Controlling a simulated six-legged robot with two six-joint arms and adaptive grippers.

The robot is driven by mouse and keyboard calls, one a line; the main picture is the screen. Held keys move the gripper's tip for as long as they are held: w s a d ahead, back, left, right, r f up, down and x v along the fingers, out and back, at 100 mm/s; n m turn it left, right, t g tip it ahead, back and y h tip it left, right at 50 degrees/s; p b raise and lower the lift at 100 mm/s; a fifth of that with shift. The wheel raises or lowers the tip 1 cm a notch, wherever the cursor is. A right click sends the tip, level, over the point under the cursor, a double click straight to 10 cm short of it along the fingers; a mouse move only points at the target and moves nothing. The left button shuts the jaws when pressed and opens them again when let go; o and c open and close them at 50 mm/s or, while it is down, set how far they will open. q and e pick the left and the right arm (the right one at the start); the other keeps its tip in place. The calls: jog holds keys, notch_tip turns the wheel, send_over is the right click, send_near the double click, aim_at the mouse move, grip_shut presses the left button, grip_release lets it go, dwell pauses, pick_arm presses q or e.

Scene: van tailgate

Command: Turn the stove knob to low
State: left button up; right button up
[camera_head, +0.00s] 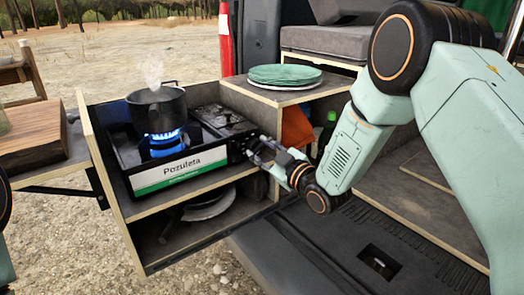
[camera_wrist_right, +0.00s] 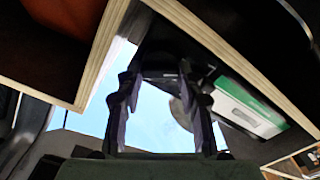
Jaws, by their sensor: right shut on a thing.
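The black camping stove (camera_head: 205,137), with a white and green label reading "Pozuleta", sits on the pull-out shelf. A blue flame (camera_head: 165,145) burns on its left burner under a dark pot (camera_head: 157,108) giving off steam. My right gripper (camera_head: 256,150) is at the stove's front right end, shut on the stove knob, which is mostly hidden by the fingers. In the right wrist view my gripper's two fingers (camera_wrist_right: 160,85) stand either side of a dark shape at their tips; the knob's setting cannot be read. Only a bit of my left arm shows; its gripper is out of view.
Green plates (camera_head: 285,74) are stacked on the cabinet top right of the stove. Below it are an orange item (camera_head: 297,128) and a dark bottle (camera_head: 327,130).

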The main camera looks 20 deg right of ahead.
jog(key=m+p, duration=0.2)
jog(key=m, duration=0.1)
jog(key=shift+m, duration=0.4)
jog(key=m+p, duration=0.1)
jog(key=m, duration=0.3)
jog(key=shift+d+m+p, duration=0.15)
jog(key=shift+m+p, duration=0.15)
jog(key=shift+p, duration=0.1)
jog(key=m+p, duration=0.1)
jog(key=m, duration=0.3)
jog(key=shift+f, duration=0.1)
jog(key=shift+f+m+p, duration=0.15)
jog(key=shift+m+p, duration=0.45)
jog(key=shift+m, duration=1.6)
jog(key=o, duration=1.2)
jog(key=shift+d, duration=0.1)
jog(key=shift+c, duration=0.2)
